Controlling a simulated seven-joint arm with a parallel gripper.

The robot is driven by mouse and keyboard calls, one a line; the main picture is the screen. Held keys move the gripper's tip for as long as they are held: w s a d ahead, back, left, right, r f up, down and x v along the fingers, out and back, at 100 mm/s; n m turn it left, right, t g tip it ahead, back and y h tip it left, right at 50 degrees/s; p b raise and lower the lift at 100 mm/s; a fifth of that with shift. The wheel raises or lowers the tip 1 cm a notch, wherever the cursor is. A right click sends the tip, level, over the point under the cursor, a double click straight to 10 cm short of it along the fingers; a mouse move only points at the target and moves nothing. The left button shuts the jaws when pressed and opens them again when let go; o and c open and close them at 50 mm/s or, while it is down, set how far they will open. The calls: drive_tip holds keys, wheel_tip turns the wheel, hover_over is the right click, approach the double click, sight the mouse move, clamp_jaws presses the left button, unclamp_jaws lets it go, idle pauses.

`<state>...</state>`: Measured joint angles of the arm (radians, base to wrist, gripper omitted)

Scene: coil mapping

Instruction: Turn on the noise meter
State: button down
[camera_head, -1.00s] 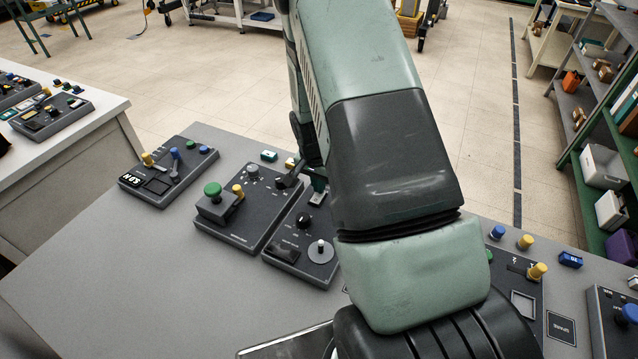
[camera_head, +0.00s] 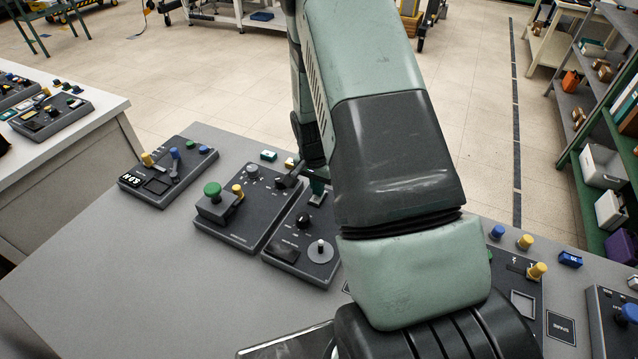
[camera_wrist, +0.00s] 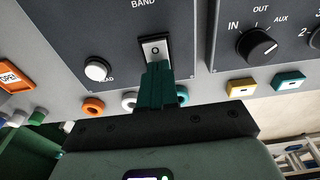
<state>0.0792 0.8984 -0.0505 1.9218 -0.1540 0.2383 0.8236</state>
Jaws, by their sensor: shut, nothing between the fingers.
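A grey control panel (camera_head: 285,252) stands on the bench in the head view, with a black knob and a light grey dial. No label naming it as the noise meter is readable. In the wrist view its dark face carries a black-framed rocker switch (camera_wrist: 155,48) with a light face and a round mark, below the word "BAND". My gripper (camera_wrist: 160,84) has its teal fingers shut together, empty, over the lower end of this switch. Whether they touch it I cannot tell. In the head view the gripper (camera_head: 318,188) is partly hidden behind my arm.
A white button (camera_wrist: 96,70) sits left of the switch. A neighbouring panel with a black knob (camera_wrist: 257,45) is close on the right, with a yellow block (camera_wrist: 241,88) and a teal block (camera_wrist: 288,82) below. The bench (camera_head: 120,270) is clear at front left.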

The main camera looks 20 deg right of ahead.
sight(316, 199)
drive_tip(key=shift+s+a+r, duration=0.15)
drive_tip(key=shift+s+a, duration=0.2)
wheel_tip(316, 199, up, 14)
drive_tip(key=s+a, duration=0.1)
drive_tip(key=shift+s+a, duration=0.25)
drive_tip(key=shift+a, duration=0.05)
idle(0.4)
drive_tip(key=d+f, duration=0.1)
drive_tip(key=f, duration=0.3)
drive_tip(key=w+f, duration=0.1)
drive_tip(key=f, duration=0.4)
drive_tip(key=w+d+f, duration=0.1)
drive_tip(key=f, duration=0.4)
drive_tip(key=shift+w+d, duration=0.25)
drive_tip(key=shift+d, duration=0.1)
